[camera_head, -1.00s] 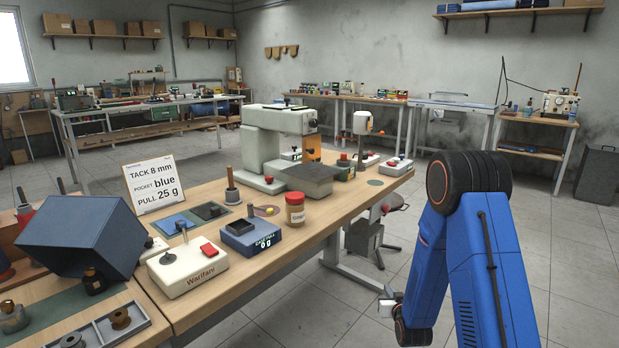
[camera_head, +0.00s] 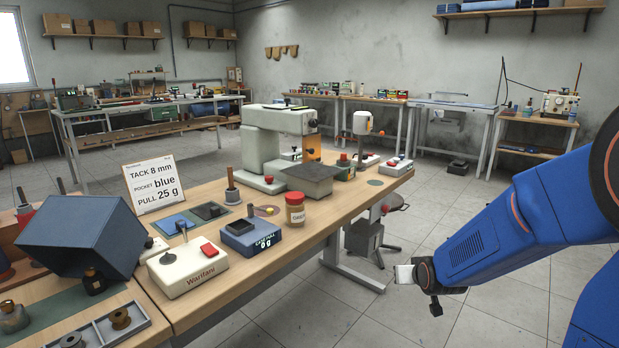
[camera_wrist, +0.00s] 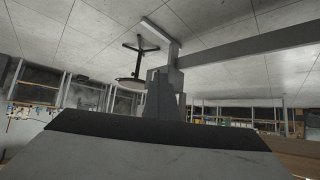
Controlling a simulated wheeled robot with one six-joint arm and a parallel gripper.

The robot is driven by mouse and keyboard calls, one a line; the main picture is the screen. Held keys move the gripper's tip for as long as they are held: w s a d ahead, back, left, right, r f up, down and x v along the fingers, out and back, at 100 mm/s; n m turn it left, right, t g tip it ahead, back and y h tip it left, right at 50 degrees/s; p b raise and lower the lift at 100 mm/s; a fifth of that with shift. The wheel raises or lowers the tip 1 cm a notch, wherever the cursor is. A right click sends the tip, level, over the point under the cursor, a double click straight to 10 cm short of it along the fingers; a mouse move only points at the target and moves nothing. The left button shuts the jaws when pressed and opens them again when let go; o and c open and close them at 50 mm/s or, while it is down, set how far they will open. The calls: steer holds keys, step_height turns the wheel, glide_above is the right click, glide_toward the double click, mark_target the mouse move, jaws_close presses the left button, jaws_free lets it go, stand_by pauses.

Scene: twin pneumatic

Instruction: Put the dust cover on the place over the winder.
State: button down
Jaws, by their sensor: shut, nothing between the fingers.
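A dark blue open-sided box (camera_head: 80,236), which looks like the dust cover, sits tilted at the left end of the bench. I cannot tell what props it up. A white box marked "Warifani" (camera_head: 187,270), with a short post and a red button, stands to its right; it may be the winder, but no label says so. My gripper (camera_head: 404,274) is shut and empty, right of the bench's front edge and well away from both. Its fingers also show in the wrist view (camera_wrist: 165,97), with floor and bench legs beyond.
A blue scale (camera_head: 250,238), a jar (camera_head: 295,210) and a sewing machine (camera_head: 275,135) stand along the bench.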

steer(key=s+r+g, duration=0.1)
steer(key=s+r, duration=0.2)
steer(key=s, duration=0.8)
steer(key=s+r+g, duration=0.2)
steer(key=s+r, duration=0.2)
steer(key=s, duration=0.8)
steer(key=s+r+g, duration=0.2)
steer(key=s+r, duration=0.1)
steer(key=s, duration=0.9)
steer(key=shift+s+r, duration=0.2)
steer(key=shift+r, duration=0.2)
steer(key=c, duration=2.2)
jaws_free()
steer(key=shift+s, duration=0.35)
steer(key=o, duration=0.4)
steer(key=shift+s, duration=0.1)
